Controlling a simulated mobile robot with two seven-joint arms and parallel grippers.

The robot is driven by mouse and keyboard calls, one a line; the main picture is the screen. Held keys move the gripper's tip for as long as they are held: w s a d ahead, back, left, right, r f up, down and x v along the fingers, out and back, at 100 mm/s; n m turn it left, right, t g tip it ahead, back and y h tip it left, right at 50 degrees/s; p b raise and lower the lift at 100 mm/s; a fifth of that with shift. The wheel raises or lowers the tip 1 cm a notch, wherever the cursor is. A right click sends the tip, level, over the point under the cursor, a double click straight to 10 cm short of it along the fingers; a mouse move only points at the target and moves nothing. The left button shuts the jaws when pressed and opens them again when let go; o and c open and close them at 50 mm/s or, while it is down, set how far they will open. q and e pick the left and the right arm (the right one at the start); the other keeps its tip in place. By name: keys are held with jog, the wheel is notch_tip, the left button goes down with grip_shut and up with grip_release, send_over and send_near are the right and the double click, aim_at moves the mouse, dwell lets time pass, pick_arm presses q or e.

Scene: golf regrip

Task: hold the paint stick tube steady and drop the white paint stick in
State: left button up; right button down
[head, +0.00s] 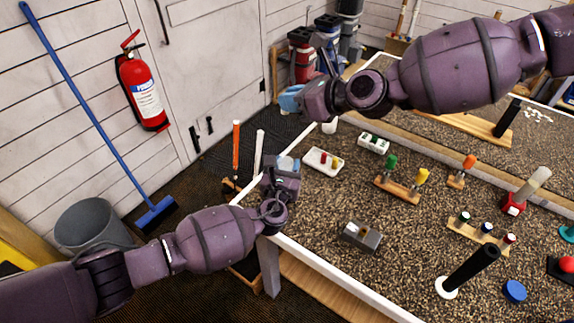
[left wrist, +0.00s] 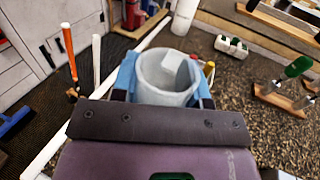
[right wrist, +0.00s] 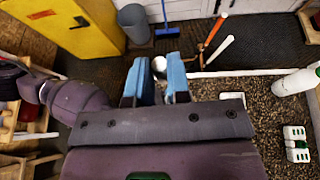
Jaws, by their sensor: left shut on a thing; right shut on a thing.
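My left gripper (head: 283,165) is at the table's near left corner. In the left wrist view its blue fingers are shut on a grey, open-topped tube (left wrist: 160,92), whose mouth faces up; a pale shape shows inside it. My right gripper (head: 291,98) is higher and farther back, above the table's far left edge. In the right wrist view its blue fingers are shut on a small white, round-ended thing (right wrist: 159,65), probably the white paint stick. Most of that piece is hidden, and it cannot be made out in the head view. The two grippers are apart.
The speckled table (head: 330,205) holds a white tray (head: 323,160), a metal block (head: 362,237), a black upright grip (head: 470,270) and wooden stands with coloured pieces. A white bottle (right wrist: 297,82) is beside my right gripper. Orange (head: 236,145) and white (head: 259,150) rods stand off the table's left edge.

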notch_tip(320, 180, down, 10)
jog(key=n+g+y, duration=0.1)
jog(key=n+g, duration=0.2)
jog(key=shift+w+d, duration=0.15)
jog(key=shift+w, duration=0.05)
dwell(0.6)
dwell(0.4)
